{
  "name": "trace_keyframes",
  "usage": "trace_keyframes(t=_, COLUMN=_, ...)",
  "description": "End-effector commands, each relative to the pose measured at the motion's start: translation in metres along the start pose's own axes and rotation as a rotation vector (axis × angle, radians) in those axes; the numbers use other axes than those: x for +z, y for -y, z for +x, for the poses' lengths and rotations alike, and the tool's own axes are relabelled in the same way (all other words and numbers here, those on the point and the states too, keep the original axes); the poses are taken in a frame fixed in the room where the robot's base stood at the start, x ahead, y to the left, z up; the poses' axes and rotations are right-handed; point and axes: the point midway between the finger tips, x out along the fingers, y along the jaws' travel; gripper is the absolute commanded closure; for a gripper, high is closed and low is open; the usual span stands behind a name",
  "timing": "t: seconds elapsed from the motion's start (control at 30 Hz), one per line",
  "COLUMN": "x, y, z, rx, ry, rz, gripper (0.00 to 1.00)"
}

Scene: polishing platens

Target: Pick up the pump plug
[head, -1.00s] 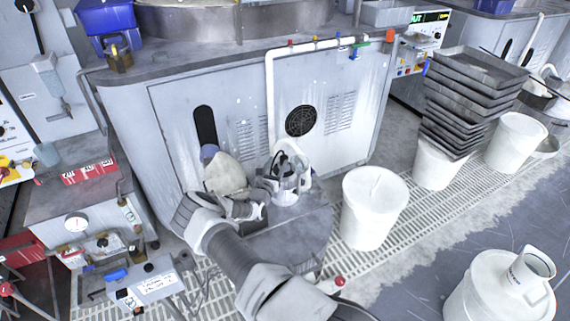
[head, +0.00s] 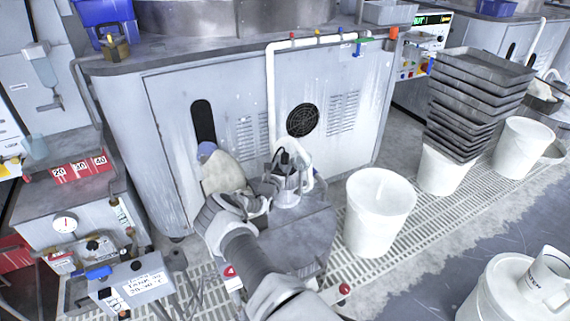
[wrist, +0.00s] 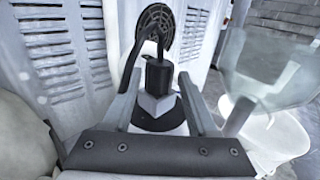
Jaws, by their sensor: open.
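The pump plug (wrist: 157,76) is a small black block with a dark cable rising from its top. In the wrist view it stands upright beyond a pale block, in line with the gap between my fingers. In the head view the plug (head: 284,158) is a small dark shape on top of the white pump (head: 287,184). My gripper (wrist: 158,84) is open, with one finger on each side of the plug's line; whether they touch it I cannot tell. In the head view my gripper (head: 270,186) is beside the pump, its fingers partly hidden by my wrist.
A grey cabinet (head: 240,85) with vents and a round black grille stands right behind. A white bucket (head: 378,215) is to the right, with stacked grey trays (head: 470,105) beyond. A control box (head: 135,285) is at lower left. Grated floor lies around the bucket.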

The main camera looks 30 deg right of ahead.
Motion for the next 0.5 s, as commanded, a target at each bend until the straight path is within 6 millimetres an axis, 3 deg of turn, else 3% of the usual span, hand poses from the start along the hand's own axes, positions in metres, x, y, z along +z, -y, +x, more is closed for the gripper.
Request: trace_keyframes(t=0.5, x=0.0, y=-0.001, z=0.049, rx=-0.001, ry=0.002, rz=0.004, gripper=0.42)
